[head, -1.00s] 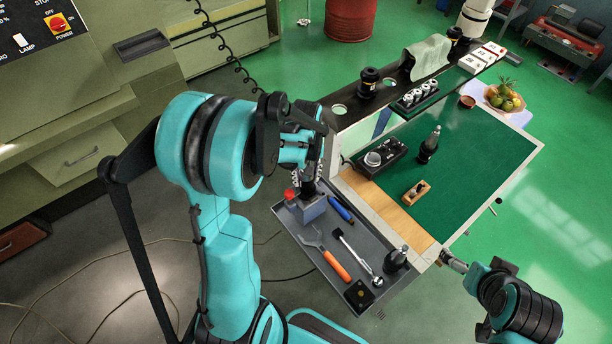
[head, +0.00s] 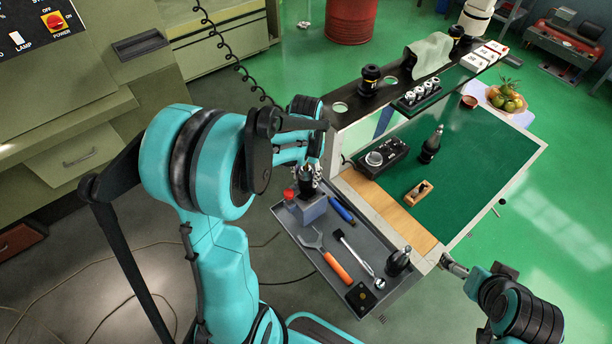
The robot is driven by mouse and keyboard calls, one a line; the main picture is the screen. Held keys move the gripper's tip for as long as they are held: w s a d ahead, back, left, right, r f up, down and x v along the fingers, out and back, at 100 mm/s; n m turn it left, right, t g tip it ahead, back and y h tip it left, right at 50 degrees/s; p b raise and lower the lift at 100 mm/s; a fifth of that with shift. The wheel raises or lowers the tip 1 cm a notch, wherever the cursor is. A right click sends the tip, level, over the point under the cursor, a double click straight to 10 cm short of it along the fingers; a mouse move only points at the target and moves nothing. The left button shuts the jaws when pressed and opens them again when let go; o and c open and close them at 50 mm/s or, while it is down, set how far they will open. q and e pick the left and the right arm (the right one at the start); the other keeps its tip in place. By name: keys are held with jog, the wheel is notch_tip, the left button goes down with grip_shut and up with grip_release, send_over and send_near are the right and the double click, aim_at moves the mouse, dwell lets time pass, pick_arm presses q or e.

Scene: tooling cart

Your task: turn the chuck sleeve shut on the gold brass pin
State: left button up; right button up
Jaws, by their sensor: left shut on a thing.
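My left gripper (head: 310,174) reaches down over the left end of the grey tray. It is shut on the dark chuck sleeve (head: 307,187), which stands upright above a grey-blue block (head: 313,211). The fingers and wrist cover much of the chuck. I cannot make out the gold brass pin or how far the sleeve is turned. My right arm (head: 522,308) is at the lower right, beside the cart's corner; its fingertips cannot be made out.
The tray (head: 322,272) holds an orange-handled tool (head: 337,268), a blue tool (head: 341,209), a metal-ended tool (head: 356,252) and a black tool holder (head: 398,261). The green mat (head: 480,170) carries a control box (head: 382,158), a tool holder (head: 432,145) and a wooden block (head: 419,193).

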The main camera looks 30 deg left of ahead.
pick_arm(q)
jog(key=shift+m, duration=0.6)
jog(key=o, duration=1.2)
jog(key=shift+c, duration=0.2)
notch_tip(320, 180, up, 12)
